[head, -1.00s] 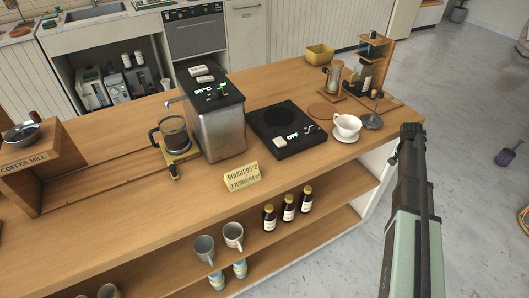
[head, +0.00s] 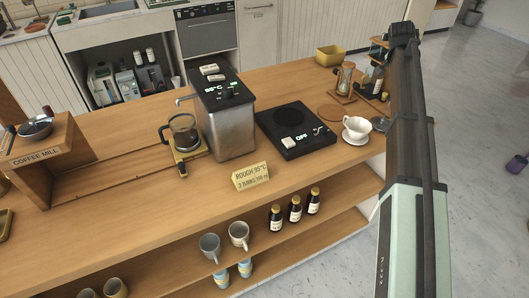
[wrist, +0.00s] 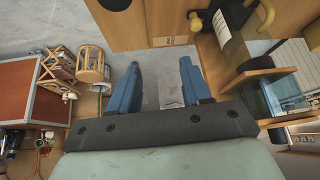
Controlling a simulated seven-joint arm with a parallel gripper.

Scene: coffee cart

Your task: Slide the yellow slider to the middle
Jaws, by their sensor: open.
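The yellow slider (head: 188,154) sits on the counter at the left end of the coffee machine, at the right part of a long groove (head: 110,168). A glass carafe (head: 184,132) with a dark handle stands on it. My gripper is far to the right of the slider and touches nothing there. In the wrist view my gripper (wrist: 163,88) has its two blue fingers apart with nothing between them. The slider cannot be made out in the wrist view.
The metal coffee machine (head: 229,125) stands right of the slider, then a black hot plate (head: 294,127) and a white cup (head: 357,132). A coffee mill (head: 45,160) stands at the left. A yellow sign (head: 250,177) is at the front edge. The counter behind the groove is clear.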

